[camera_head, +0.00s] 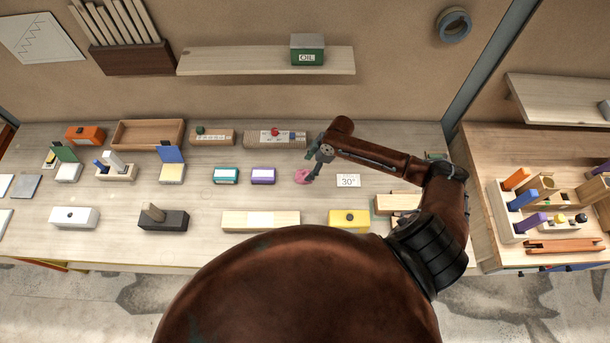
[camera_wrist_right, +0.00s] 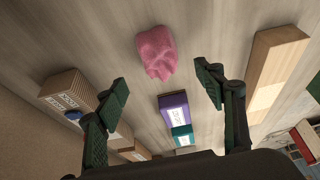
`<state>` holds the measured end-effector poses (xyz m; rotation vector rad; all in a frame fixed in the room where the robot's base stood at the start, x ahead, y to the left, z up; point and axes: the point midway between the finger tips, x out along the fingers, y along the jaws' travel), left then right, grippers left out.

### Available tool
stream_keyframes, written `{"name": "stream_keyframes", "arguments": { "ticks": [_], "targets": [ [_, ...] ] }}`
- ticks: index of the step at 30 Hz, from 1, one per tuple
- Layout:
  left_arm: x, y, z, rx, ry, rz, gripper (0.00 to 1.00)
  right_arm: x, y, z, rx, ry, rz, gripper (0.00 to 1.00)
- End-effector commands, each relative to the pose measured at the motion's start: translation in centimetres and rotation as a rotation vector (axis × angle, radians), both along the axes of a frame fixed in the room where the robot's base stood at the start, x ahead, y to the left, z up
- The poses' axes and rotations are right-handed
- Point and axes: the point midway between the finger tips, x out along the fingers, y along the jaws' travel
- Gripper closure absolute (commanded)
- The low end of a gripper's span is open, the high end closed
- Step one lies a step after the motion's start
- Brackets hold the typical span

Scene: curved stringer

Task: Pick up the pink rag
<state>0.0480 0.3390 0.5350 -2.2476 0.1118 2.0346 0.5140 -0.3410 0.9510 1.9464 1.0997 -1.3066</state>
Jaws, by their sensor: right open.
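The pink rag (camera_head: 302,176) lies crumpled on the wooden bench, left of the white "30°" card. It also shows whole in the right wrist view (camera_wrist_right: 156,53), at the upper middle. My right gripper (camera_head: 314,168) is over the bench close by the rag and partly covers it in the head view. In the wrist view its two dark green fingers (camera_wrist_right: 163,87) are spread wide, with the rag beyond the tips and nothing between them. My left gripper is not in view.
A purple box (camera_head: 263,176) and a teal box (camera_head: 225,175) stand left of the rag. A slotted wooden block (camera_head: 276,139) is behind it. A long light block (camera_head: 261,221) and a yellow box (camera_head: 349,219) lie in front. The bench right around the rag is clear.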

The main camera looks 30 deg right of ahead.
Motion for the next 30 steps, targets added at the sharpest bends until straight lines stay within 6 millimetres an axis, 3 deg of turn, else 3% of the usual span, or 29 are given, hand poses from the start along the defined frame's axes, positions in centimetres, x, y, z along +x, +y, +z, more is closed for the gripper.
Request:
{"name": "stream_keyframes", "arguments": {
  "ticks": [15, 23, 30],
  "targets": [
    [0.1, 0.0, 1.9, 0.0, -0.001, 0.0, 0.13, 0.9, 2.0, -5.8, 0.003, -0.003, -0.005, 0.37],
    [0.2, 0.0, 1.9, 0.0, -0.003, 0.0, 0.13, 1.0, 2.0, -6.2, 0.001, -0.004, -0.006, 0.37],
    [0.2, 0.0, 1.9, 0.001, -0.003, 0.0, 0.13, 1.0, 2.0, -6.2, 0.001, -0.004, -0.006, 0.52]
  ]
}}
